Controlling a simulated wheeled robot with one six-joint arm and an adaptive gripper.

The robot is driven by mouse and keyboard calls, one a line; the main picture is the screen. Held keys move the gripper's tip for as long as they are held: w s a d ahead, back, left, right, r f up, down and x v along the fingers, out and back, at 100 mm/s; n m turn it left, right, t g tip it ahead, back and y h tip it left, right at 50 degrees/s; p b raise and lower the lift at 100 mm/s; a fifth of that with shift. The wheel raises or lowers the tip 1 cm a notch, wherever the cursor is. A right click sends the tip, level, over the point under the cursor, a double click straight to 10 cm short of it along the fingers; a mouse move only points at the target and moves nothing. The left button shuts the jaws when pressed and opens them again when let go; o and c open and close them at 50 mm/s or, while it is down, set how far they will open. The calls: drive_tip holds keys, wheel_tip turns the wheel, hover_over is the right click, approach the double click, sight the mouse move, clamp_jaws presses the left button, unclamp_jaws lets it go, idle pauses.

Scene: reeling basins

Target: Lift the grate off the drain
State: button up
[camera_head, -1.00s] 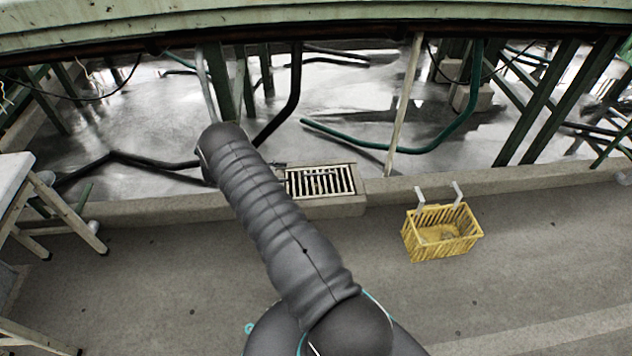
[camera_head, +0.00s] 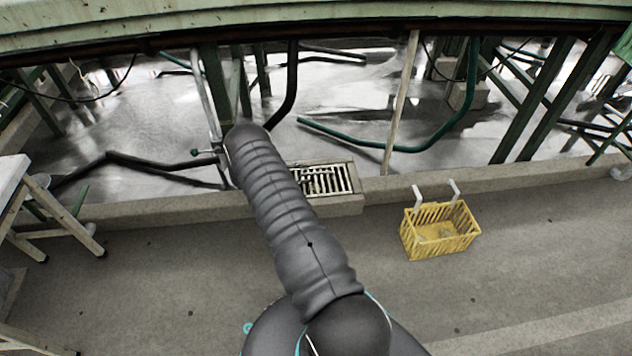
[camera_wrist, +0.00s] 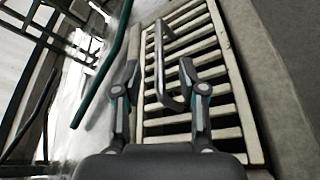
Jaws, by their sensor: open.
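The grate (camera_head: 327,180) is a pale slatted rectangle set in a concrete block at the curb, in the middle of the head view. My arm covers its left end there. In the wrist view the grate (camera_wrist: 190,62) fills the middle, with dark gaps between its slats. A raised bar handle (camera_wrist: 160,68) stands up from it. My gripper (camera_wrist: 160,80) is open over the grate, its two fingers on either side of the handle's near part. I cannot tell whether the fingers touch the handle. The gripper is hidden behind my arm in the head view.
A yellow basket (camera_head: 440,232) with two pale hooks hangs or stands right of the grate. A green hose (camera_head: 400,148) lies on the wet floor behind the curb. A green beam (camera_head: 320,22) crosses overhead. A pale bench (camera_head: 15,180) stands at left.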

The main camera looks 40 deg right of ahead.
sight(313, 173)
drive_tip(key=x, duration=0.4)
drive_tip(key=shift+s+r, duration=0.1)
drive_tip(key=shift+s, duration=0.05)
clamp_jaws()
drive_tip(key=shift+r, duration=0.1)
